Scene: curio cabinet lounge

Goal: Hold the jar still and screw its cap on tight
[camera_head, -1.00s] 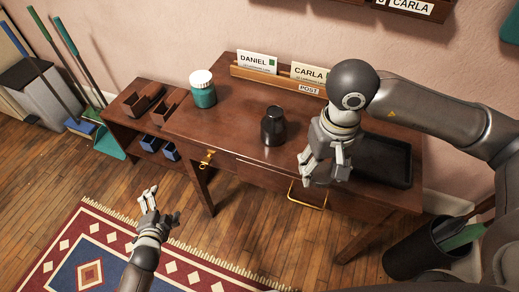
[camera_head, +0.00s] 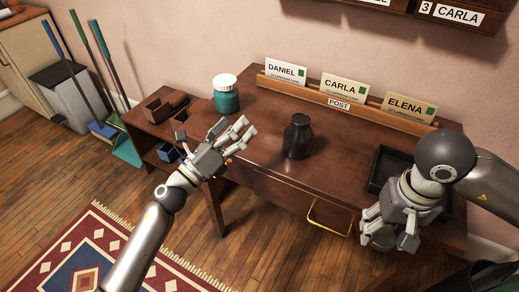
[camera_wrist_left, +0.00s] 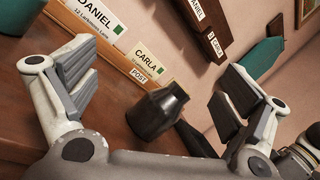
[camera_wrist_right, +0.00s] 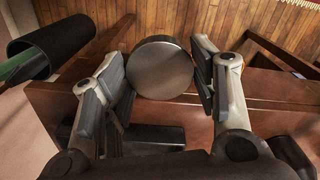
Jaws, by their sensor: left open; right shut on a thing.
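The dark jar (camera_head: 298,140) stands upright on the desk, its narrower neck up. It also shows in the left wrist view (camera_wrist_left: 155,112), between the spread fingers but beyond them. My left gripper (camera_head: 236,136) is open and empty, left of the jar and apart from it. My right gripper (camera_head: 389,234) is at the desk's front right, by the tray. In the right wrist view it is shut on a dark round cap (camera_wrist_right: 160,68), held between the finger pads. The cap cannot be made out in the head view.
A teal jar with a white lid (camera_head: 226,95) stands at the desk's back left. A name-card rack (camera_head: 338,102) lines the back. A black tray (camera_head: 374,183) lies at the right. The desk around the dark jar is clear. A gold drawer handle (camera_head: 329,222) sticks out in front.

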